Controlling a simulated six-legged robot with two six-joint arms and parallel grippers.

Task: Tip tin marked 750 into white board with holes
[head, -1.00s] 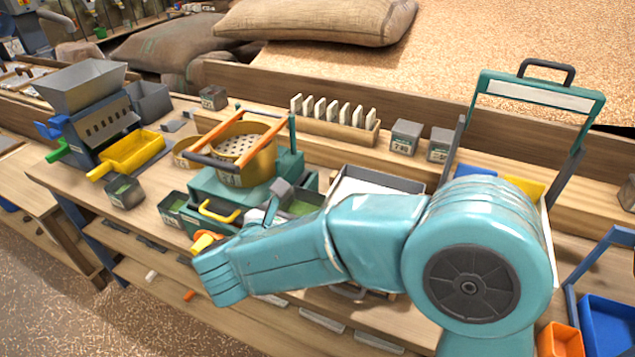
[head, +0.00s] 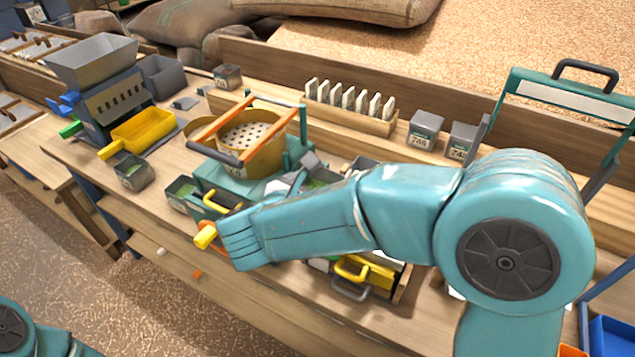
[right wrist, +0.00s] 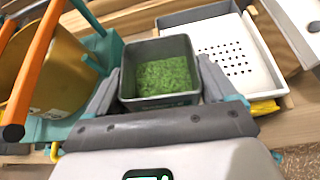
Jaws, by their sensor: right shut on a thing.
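A square grey tin (right wrist: 160,102) with green grains inside stands between the fingers of my right gripper (right wrist: 160,86) in the right wrist view. The gripper is shut on it. The tin looks upright; no number shows on its visible side. The white board with holes (right wrist: 222,50) lies just right of the tin in that view, in a white-rimmed tray, and no grains show on it. My left gripper is out of view.
A brass sieve pot (head: 262,160) with orange bars stands left of the held tin. Two labelled tins (head: 425,130) (head: 462,140) stand on the back ledge beside a rack of white plates (head: 350,105). A yellow scoop (head: 143,130) and a grey hopper (head: 92,60) are farther left.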

